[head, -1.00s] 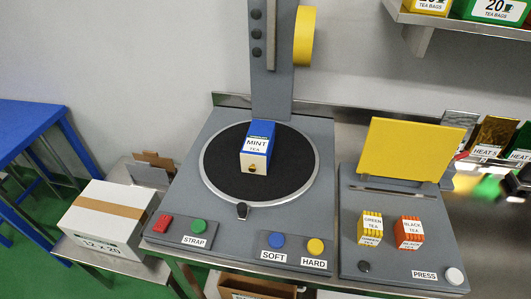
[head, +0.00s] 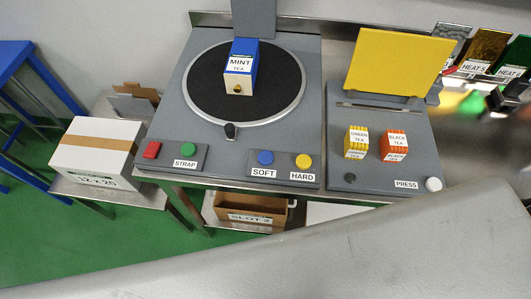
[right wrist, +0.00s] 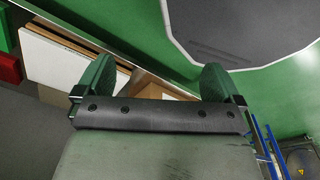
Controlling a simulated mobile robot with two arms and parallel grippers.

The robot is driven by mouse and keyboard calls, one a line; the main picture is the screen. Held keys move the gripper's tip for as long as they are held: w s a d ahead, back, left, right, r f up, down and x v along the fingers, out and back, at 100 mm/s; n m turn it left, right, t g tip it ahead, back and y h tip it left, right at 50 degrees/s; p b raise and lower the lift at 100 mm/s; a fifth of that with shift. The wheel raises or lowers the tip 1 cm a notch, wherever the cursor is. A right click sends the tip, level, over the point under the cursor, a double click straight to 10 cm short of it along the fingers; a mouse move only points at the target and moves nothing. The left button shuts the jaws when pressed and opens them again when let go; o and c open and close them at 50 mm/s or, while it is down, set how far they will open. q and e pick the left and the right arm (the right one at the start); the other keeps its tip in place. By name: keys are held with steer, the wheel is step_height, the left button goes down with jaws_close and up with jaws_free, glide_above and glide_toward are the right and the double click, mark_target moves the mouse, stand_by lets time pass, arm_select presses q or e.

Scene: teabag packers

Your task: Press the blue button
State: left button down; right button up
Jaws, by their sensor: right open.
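The blue button (head: 265,157) is a round knob on the front panel of the grey turntable machine (head: 180,125) in the head view, above the SOFT label (head: 264,173). The yellow button (head: 303,161) with the HARD label is just to its right. My right gripper (right wrist: 155,82) shows in the right wrist view with its two green fingers apart and nothing between them. The blue button is not visible in that view, so I cannot tell how far the gripper is from it. My left gripper is in neither view.
A blue MINT TEA box (head: 240,68) stands on the black turntable (head: 285,85). Green (head: 189,149) and red (head: 152,150) buttons are to the left. A yellow flap (head: 398,62) stands on the machine at right. A large grey surface, apparently my arm, fills the lower foreground.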

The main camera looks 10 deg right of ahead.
jaws_close()
stand_by(0.4)
stand_by(1.0)
